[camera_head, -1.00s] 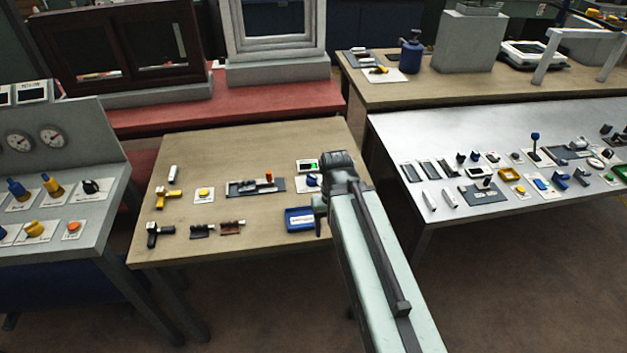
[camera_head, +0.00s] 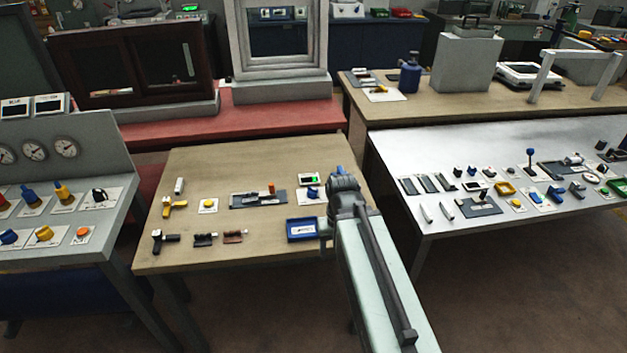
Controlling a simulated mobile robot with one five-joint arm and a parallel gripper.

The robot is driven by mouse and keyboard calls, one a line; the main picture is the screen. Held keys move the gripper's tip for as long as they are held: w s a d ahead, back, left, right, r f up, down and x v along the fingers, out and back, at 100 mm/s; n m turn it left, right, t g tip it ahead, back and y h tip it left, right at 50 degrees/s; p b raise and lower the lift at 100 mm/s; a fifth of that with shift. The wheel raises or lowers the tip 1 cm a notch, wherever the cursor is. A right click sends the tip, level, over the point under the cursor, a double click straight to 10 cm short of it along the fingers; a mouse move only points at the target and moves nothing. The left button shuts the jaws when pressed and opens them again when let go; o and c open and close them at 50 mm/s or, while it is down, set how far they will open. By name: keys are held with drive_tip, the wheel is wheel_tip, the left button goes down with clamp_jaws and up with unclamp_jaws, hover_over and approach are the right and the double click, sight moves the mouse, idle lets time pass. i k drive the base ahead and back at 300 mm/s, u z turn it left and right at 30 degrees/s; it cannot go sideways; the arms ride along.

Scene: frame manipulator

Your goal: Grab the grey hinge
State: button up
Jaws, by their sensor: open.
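A small dark grey piece (camera_head: 205,239) that looks like the grey hinge lies near the front of the wooden table, between a black-handled tool (camera_head: 164,239) and a similar brown piece (camera_head: 233,236). It is too small to make out its leaves clearly. My gripper (camera_head: 325,232) is at the end of my pale arm, over the table's right side, beside the blue tray (camera_head: 302,229). It is open, well to the right of the grey piece and apart from it. My own arm partly hides its fingers.
The wooden table (camera_head: 260,170) also holds a yellow-handled tool (camera_head: 174,206), a yellow button (camera_head: 208,205) and a grey plate with parts (camera_head: 258,199). A control desk (camera_head: 85,145) stands to the left. A metal table (camera_head: 440,150) crowded with parts stands to the right.

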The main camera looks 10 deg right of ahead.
sight(249, 194)
drive_tip(key=u, duration=0.35)
drive_tip(key=k, duration=1.15)
drive_tip(key=u, duration=0.45)
drive_tip(key=i, duration=0.95)
drive_tip(key=u, duration=0.35)
drive_tip(key=i, duration=0.8)
drive_tip(key=u, duration=1)
drive_tip(key=k, duration=0.8)
drive_tip(key=u, duration=0.1)
drive_tip(key=i, duration=0.85)
drive_tip(key=z, duration=0.05)
